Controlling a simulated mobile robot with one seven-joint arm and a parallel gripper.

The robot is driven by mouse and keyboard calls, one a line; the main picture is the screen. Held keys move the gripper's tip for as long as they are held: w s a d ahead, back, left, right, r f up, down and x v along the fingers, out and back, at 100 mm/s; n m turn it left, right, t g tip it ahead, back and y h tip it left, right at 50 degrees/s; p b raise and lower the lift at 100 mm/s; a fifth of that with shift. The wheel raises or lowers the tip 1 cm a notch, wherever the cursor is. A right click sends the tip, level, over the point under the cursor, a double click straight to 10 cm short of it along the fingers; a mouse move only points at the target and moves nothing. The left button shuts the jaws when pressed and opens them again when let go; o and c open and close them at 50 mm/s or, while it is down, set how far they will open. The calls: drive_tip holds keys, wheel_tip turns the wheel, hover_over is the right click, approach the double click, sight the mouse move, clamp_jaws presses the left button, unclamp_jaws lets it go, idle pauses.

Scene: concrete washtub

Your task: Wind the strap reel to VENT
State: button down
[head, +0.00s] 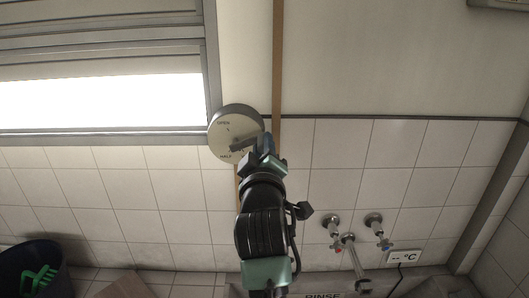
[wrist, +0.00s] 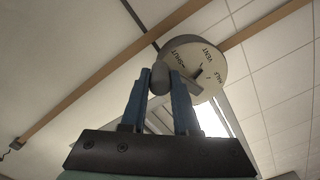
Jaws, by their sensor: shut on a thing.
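The strap reel (head: 227,122) is a round, pale-faced drum with a grey rim on the wall, at the lower right corner of the window. OPEN and HALF can be read on it in the head view. The wrist view shows the reel (wrist: 211,58) with SHUT, VENT and HALF. A grey crank arm (wrist: 188,84) ends in a rounded knob (wrist: 160,78). My gripper (head: 264,142) is at the reel's lower right. Its blue fingers, also in the wrist view (wrist: 160,84), are shut on the knob. I cannot tell which label the crank marks.
A brown strap (head: 277,60) runs up the wall. The shutter (head: 100,55) is partly raised over a bright window. Below right are taps (head: 332,222), a spout (head: 352,262) and a °C display (head: 403,257). A dark bucket (head: 38,275) stands lower left.

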drive_tip(key=shift+a+r+n, duration=0.2)
drive_tip(key=shift+r+n, duration=0.25)
drive_tip(key=shift+n, duration=0.15)
drive_tip(key=c, duration=0.7)
unclamp_jaws()
drive_tip(key=shift+o, duration=0.2)
drive_tip(key=shift+f, duration=0.1)
drive_tip(key=shift+s, duration=0.3)
drive_tip(key=s+b, duration=0.4)
drive_tip(key=s, duration=0.8)
drive_tip(key=shift+s, duration=0.2)
